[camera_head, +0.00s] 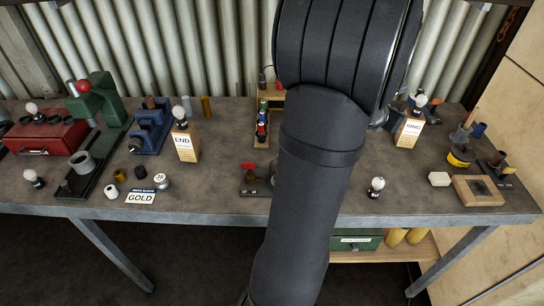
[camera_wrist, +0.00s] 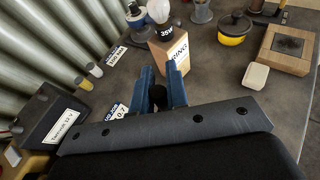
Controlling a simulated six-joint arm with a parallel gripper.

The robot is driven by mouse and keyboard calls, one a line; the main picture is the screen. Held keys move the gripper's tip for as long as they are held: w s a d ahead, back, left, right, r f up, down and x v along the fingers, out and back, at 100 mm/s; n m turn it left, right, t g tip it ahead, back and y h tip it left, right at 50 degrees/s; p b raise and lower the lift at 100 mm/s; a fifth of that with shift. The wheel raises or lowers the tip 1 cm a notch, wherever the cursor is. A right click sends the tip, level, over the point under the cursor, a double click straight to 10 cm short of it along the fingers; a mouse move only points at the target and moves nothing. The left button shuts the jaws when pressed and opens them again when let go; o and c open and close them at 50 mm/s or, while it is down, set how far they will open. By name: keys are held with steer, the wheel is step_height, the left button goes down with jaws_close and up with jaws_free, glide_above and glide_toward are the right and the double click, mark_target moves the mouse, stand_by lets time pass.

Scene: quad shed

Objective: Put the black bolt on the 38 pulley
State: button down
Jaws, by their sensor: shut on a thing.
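The 38 pulley (camera_head: 161,181) is a small white round piece with 38 on its top. It stands on the bench at left, beside the GOLD card (camera_head: 141,197). My gripper (camera_wrist: 161,92) shows blue jaws in the wrist view, shut on a small dark thing (camera_wrist: 160,98) that looks like the black bolt. Its shape is mostly hidden between the jaws. The gripper is near the RING box (camera_wrist: 177,52), at the right of the bench and far from the pulley. My arm hides most of the gripper in the head view.
The END box (camera_head: 185,142), green press (camera_head: 100,100) and red toolbox (camera_head: 47,138) stand at left. A yellow pot (camera_head: 459,158), white block (camera_head: 439,179) and wooden tray (camera_head: 458,190) are at right.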

steer(key=w+a+n+t+y, duration=0.2)
steer(key=w+a+n, duration=0.15)
steer(key=a, duration=1.15)
steer(key=n+t+y, duration=0.3)
steer(key=n+y, duration=0.5)
steer(key=y, duration=0.2)
glide_above(161, 182)
steer(key=w, duration=0.3)
steer(key=f, duration=0.3)
steer(key=a+f, duration=0.1)
steer(key=f, duration=0.1)
steer(key=shift+f, duration=2.15)
